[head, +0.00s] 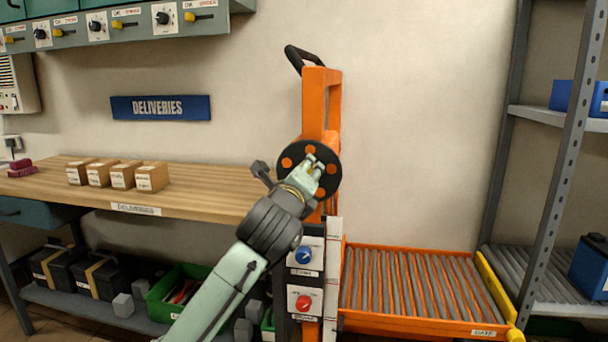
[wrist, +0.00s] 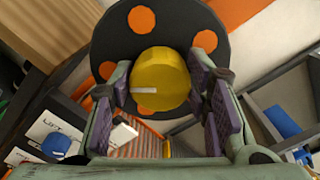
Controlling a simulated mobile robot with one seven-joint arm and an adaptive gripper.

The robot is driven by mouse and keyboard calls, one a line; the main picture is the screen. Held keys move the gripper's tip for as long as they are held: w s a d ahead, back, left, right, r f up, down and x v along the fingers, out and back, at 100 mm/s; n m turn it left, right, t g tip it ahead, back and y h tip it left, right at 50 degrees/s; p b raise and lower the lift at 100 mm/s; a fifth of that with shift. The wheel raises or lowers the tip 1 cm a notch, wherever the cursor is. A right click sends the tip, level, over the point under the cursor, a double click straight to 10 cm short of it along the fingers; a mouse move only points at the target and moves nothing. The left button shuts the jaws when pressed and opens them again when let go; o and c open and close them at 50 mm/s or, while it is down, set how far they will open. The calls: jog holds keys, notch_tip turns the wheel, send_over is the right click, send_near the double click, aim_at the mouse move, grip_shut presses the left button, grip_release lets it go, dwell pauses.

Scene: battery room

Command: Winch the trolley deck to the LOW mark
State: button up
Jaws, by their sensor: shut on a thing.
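My gripper (head: 313,167) is at the winch on the orange trolley mast (head: 315,95). The winch wheel (head: 325,150) is a black disc with orange spots. In the wrist view, my gripper's purple pads (wrist: 168,95) are on both sides of a yellow round knob (wrist: 160,78) in front of the black disc (wrist: 112,35), and are shut on it. The trolley deck (head: 415,322) is an orange roller deck at the lower right, with a yellow gate on its right side. A white scale strip (head: 334,240) runs down the mast; its marks are too small to read.
Below the winch are a blue knob (head: 304,254) and a red knob (head: 304,302) on white plates. A wooden deliveries bench (head: 225,195) with several small boxes stands left. A grey rack (head: 555,190) with a roller shelf and blue bins stands right of the deck.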

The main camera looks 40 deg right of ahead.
jog(key=n, duration=0.3)
jog(key=shift+n, duration=0.4)
jog(key=n+p, duration=0.1)
jog(key=n, duration=0.2)
jog(key=shift+f+n, duration=0.1)
jog(key=shift+n, duration=0.2)
jog(key=n+p, duration=0.1)
jog(key=n, duration=0.2)
jog(key=shift+f+n, duration=0.1)
jog(key=shift+n, duration=0.2)
jog(key=n+p, duration=0.1)
jog(key=n, duration=0.2)
jog(key=shift+n, duration=0.3)
jog(key=n+p, duration=0.1)
jog(key=n, duration=0.2)
jog(key=shift+n, duration=0.3)
jog(key=n+p, duration=0.2)
jog(key=n, duration=0.1)
jog(key=shift+s+d+f+n, duration=0.1)
jog(key=shift+n, duration=0.3)
jog(key=n+p, duration=0.3)
jog(key=n, duration=0.3)
jog(key=shift+s+f, duration=0.1)
jog(key=shift+n+p, duration=0.3)
